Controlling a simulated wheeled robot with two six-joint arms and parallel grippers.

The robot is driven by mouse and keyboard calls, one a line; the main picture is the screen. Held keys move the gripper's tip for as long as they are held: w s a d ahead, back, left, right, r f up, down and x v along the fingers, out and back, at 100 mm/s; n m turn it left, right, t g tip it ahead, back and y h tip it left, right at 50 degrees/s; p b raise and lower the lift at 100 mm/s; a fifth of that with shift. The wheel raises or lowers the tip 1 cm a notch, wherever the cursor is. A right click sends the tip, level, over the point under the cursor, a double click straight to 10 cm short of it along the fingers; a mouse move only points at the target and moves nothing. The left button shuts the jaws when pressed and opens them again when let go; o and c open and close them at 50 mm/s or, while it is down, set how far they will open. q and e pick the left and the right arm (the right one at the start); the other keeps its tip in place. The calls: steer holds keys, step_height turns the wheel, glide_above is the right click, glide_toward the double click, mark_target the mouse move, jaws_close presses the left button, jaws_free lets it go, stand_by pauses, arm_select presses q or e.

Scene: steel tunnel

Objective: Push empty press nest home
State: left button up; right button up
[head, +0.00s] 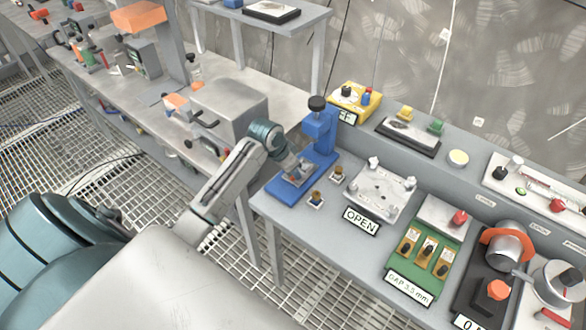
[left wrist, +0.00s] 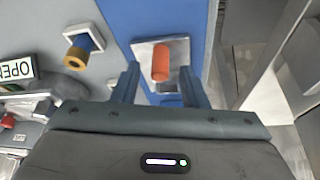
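The blue press (head: 322,135) stands on the grey bench with a black knob on top; its blue base (head: 283,190) runs toward the front edge. My left gripper (head: 299,174) is low over this base and hides much of the nest in the head view. In the left wrist view a silver nest plate (left wrist: 146,54) sits on the blue base with an orange-red peg (left wrist: 160,62) on it. My left gripper (left wrist: 160,72) is open, its fingers on either side of the peg with gaps visible. Whether they touch the plate I cannot tell. My right gripper is in neither view.
Two small brass-topped posts (head: 316,198) stand right of the press base. A pale plate with an OPEN sign (head: 362,221), a green gap fixture (head: 428,252) and a yellow box (head: 352,100) are nearby. A grey box (head: 230,105) stands on the bench to the left.

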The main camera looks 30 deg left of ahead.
arm_select(q)
steer(key=shift+w+d+f, duration=0.1)
steer(key=shift+w+f, duration=0.1)
steer(key=shift+f, duration=0.25)
steer(key=shift+w+f, duration=0.1)
steer(key=shift+f, duration=0.35)
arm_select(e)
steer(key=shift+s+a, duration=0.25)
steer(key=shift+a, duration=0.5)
arm_select(q)
steer(key=shift+c, duration=0.5)
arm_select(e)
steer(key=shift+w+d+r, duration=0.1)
